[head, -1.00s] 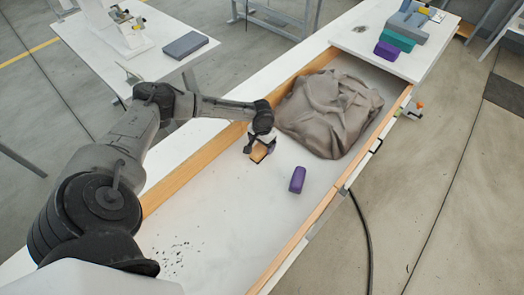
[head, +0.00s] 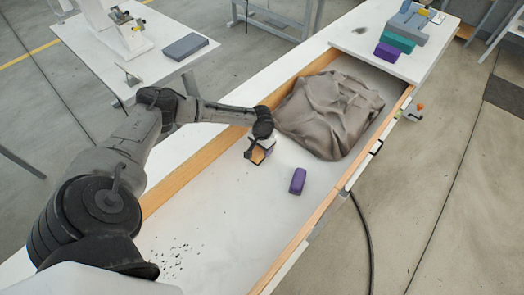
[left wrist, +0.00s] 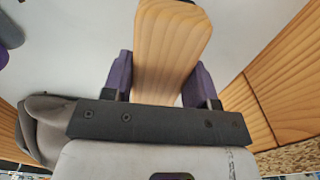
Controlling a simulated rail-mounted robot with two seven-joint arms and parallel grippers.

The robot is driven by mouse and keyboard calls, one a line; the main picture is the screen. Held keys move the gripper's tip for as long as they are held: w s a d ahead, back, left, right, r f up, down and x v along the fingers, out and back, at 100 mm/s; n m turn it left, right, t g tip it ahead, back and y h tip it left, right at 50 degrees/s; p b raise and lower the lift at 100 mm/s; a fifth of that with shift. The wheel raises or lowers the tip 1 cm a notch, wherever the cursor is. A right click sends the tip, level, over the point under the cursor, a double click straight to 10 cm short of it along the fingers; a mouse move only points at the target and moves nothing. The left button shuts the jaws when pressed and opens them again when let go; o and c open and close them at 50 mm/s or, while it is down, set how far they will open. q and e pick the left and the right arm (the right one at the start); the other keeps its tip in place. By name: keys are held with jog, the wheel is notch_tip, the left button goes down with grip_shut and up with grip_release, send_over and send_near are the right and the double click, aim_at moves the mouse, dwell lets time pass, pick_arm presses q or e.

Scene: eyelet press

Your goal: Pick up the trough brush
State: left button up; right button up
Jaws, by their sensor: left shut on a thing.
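The trough brush shows as a pale wooden block (left wrist: 172,45) between the two purple-padded fingers of my left gripper (left wrist: 165,80) in the left wrist view. The fingers are shut on its sides. In the head view my left gripper (head: 258,150) is over the white trough floor, near the far wooden wall, with the brush's wooden part (head: 258,156) showing under it. The bristles are hidden, and I cannot tell whether the brush touches the floor. My right gripper is not in view.
A crumpled grey-brown cloth or bag (head: 330,113) lies in the trough just right of the gripper. A purple block (head: 298,181) lies on the trough floor (head: 230,215). Dark specks lie at the near left. Wooden walls (head: 310,225) edge the trough.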

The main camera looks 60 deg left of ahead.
pick_arm(q)
jog(key=shift+r, duration=0.1)
jog(key=shift+r, duration=0.55)
jog(key=r, duration=0.1)
jog(key=r+p, duration=0.1)
jog(key=r, duration=0.1)
jog(key=shift+w+d+r+p, duration=0.2)
jog(key=shift+d+r+p, duration=0.05)
jog(key=shift+p, duration=0.15)
jog(key=w+d+r+p, duration=0.2)
jog(key=w+d+r, duration=0.4)
jog(key=w+d, duration=0.1)
jog(key=shift+w+d+r, duration=0.15)
jog(key=shift+w+d, duration=0.25)
jog(key=shift+d, duration=0.05)
